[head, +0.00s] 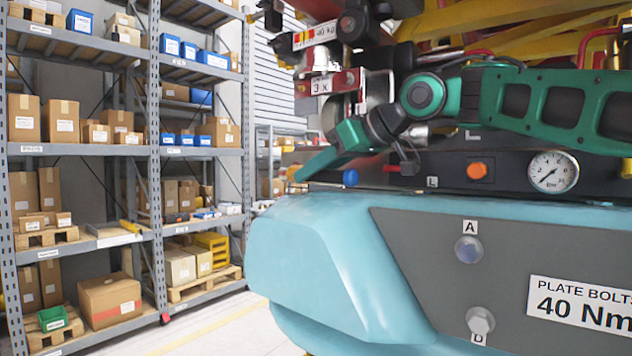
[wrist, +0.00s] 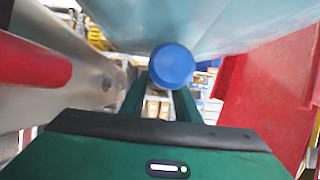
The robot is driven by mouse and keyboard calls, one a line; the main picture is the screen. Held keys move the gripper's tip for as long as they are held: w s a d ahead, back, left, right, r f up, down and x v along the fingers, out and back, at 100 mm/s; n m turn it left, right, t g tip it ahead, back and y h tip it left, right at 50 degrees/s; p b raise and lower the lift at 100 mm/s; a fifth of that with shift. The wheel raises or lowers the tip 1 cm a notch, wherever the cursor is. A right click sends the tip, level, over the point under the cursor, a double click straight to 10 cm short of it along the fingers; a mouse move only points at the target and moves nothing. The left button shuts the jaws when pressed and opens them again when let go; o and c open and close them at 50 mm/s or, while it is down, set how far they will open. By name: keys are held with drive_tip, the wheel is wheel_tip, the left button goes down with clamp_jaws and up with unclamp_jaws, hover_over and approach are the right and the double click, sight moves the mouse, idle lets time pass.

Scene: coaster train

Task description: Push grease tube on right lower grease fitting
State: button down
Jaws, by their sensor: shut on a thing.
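My gripper (head: 318,163) is at the end of the green arm, in front of the machine and just above its light blue body. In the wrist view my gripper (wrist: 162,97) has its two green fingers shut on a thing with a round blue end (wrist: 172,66). A blue round end (head: 350,178) also shows just below the fingers in the head view. I cannot tell whether it is the end of the grease tube. The fingers and arm hide much of the held thing. I cannot make out the right lower grease fitting in either view.
The light blue body (head: 300,245) lies close under my gripper. A pressure gauge (head: 553,171) and an orange button (head: 477,170) sit on the black panel to the right. A red surface (wrist: 265,100) stands close on the right in the wrist view. Shelves (head: 75,150) stand behind at left.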

drive_tip(key=r, duration=0.4)
drive_tip(key=shift+s+a, duration=0.4)
drive_tip(key=s+a+r, duration=0.6)
drive_tip(key=s+a, duration=0.1)
drive_tip(key=s, duration=0.1)
drive_tip(key=shift+r, duration=0.1)
idle(0.5)
